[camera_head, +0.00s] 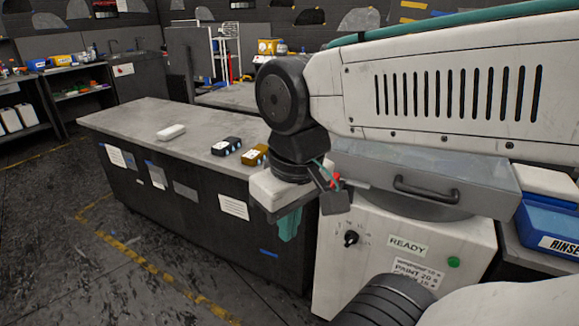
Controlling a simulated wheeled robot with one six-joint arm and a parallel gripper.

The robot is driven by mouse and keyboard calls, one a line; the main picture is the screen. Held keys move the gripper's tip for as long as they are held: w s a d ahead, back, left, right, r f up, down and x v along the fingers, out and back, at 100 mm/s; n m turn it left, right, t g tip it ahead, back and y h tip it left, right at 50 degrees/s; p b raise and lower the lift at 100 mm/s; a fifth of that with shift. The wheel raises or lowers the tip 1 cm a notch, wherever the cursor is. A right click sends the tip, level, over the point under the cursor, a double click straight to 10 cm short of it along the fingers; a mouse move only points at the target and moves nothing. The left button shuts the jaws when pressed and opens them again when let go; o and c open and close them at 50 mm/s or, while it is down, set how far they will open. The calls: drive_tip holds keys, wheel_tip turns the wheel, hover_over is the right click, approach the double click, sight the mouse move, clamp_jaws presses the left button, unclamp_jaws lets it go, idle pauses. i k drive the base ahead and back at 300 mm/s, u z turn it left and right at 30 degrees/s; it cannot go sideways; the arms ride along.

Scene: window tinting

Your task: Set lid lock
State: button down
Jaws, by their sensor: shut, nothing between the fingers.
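A white machine (335,285) stands at the right under my arm. Its grey lid (470,185) looks closed and has a dark bar handle (425,190) on its front. At the lid's left end is a small red-and-dark fitting (334,182) with a dark plate; I cannot tell whether this is the lid lock or a part of my wrist. My gripper (289,227) has a pale body and teal fingers pointing down, left of the machine's front. The fingers look shut and empty. My arm hides the back of the lid.
The machine front has a black knob (351,238), a READY label (407,245) and a green button (453,262). A grey-topped bench (130,118) extends left, holding a white block (171,132) and small dark and yellow items. A blue RINSE bin (545,225) stands right. Floor at left is open.

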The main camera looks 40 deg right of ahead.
sight(335, 176)
drive_tip(key=u, duration=1.1)
drive_tip(key=k, duration=0.85)
drive_tip(key=z, duration=1.75)
drive_tip(key=i, duration=0.5)
drive_tip(key=z, duration=0.1)
drive_tip(key=k, duration=0.15)
drive_tip(key=z, duration=0.2)
